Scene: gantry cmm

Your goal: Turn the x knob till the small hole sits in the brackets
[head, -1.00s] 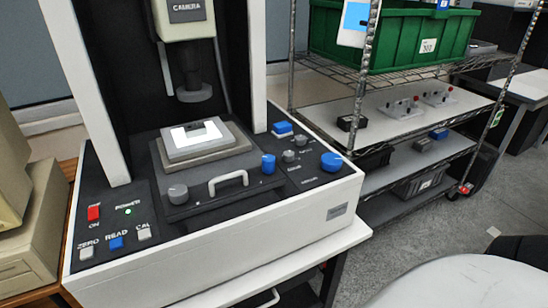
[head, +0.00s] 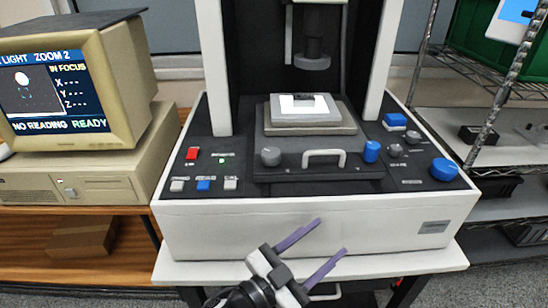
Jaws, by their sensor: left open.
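The measuring machine (head: 300,222) stands ahead with a stage under its camera column. A grey knob (head: 270,156) sits at the stage's left front and a blue knob (head: 371,151) at its right front. I cannot read which is the x knob. A bright part (head: 303,103) lies on the stage. The monitor (head: 112,80) at left shows a white round spot above small bracket-like marks, with IN FOCUS, dashes for X, Y, Z, and NO READING READY. My left gripper (head: 332,235), with purple fingers, is open and empty in front of the machine's front panel. My right gripper is out of view.
A handle (head: 324,156) stands between the stage knobs. Several buttons are at the panel's left; a large blue knob (head: 444,169) and smaller grey knobs are at its right. A wire shelf (head: 490,145) stands at right. The air above the front panel is clear.

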